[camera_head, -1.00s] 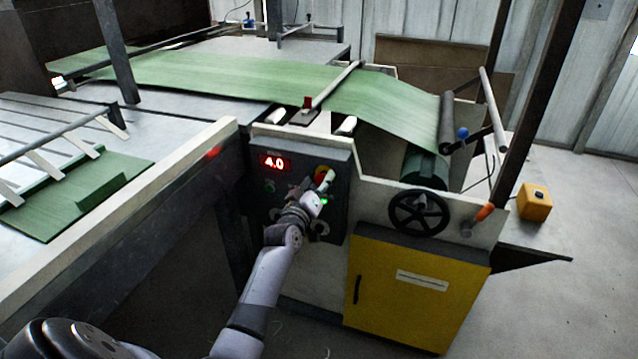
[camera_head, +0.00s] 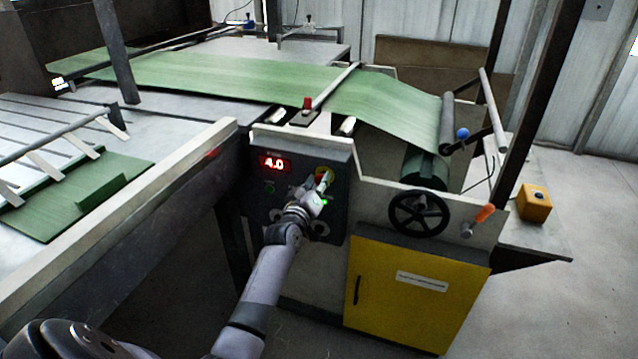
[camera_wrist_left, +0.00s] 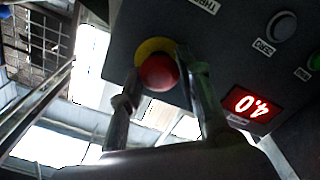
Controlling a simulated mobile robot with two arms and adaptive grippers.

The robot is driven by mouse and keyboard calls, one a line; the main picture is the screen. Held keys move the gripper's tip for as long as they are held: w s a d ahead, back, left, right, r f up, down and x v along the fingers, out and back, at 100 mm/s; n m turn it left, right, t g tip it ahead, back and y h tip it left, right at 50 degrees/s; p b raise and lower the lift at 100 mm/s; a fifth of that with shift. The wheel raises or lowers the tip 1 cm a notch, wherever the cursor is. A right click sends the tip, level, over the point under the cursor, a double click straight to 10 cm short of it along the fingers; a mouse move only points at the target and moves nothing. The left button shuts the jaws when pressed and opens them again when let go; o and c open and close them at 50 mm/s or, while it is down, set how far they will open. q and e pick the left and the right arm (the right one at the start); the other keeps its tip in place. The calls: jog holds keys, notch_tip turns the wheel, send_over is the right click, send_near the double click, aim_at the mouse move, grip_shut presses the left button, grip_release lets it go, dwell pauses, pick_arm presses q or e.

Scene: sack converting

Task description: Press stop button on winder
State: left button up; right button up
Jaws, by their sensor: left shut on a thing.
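The red mushroom stop button (camera_wrist_left: 158,72) with its yellow collar (camera_wrist_left: 150,46) is on the winder's dark control panel (camera_head: 338,220). In the head view the gripper partly covers the button, and some yellow shows beside it. My left gripper (camera_head: 323,181) is at the button. In the left wrist view its two fingers (camera_wrist_left: 160,60) stand on either side of the red cap, and the gripper is shut on it. The red display (camera_head: 273,163) on the panel reads 4.0. My right gripper is not in view.
A black handwheel (camera_head: 419,214) and a yellow cabinet door (camera_head: 420,290) are right of and below the panel. Green sheet (camera_head: 230,80) runs across the machine to a roll (camera_head: 426,170). A yellow box (camera_head: 534,203) stands on the right. Open floor lies at right.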

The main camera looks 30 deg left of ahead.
pick_arm(q)
grip_shut()
jog(key=shift+w+a, duration=0.15)
jog(key=shift+w, duration=0.3)
jog(key=o, duration=0.6)
grip_release()
jog(key=shift+r, duration=0.1)
jog(key=o, duration=0.4)
